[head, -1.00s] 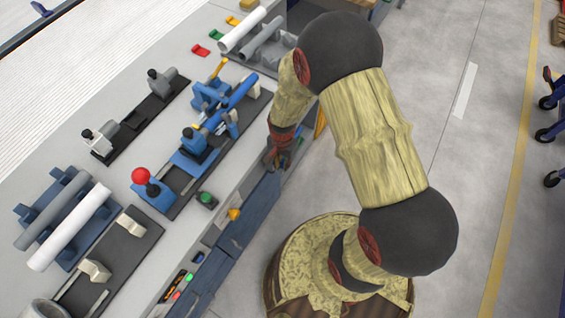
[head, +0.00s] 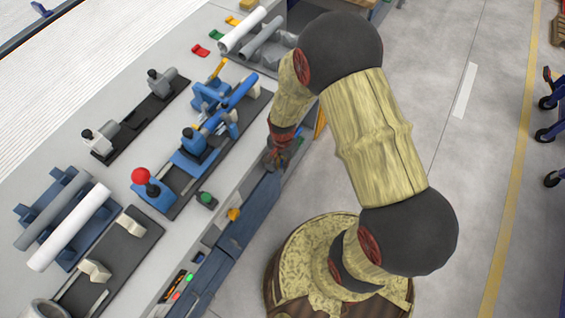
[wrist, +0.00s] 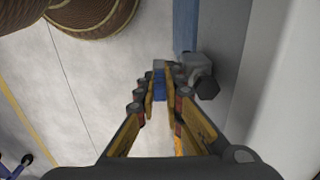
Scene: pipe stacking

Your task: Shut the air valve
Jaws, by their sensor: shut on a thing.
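The air valve shows in the wrist view as a grey metal body (wrist: 196,64) with a dark hexagonal end, mounted at the bench's side. A blue lever (wrist: 159,88) stands out to the left of the body. My gripper (wrist: 160,88) has its fingers on both sides of this blue lever and is shut on it. In the head view my gripper (head: 277,158) is low beside the bench's front side. The valve is hard to make out there, hidden by my gripper and arm.
The floor (head: 450,150) to the right is open.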

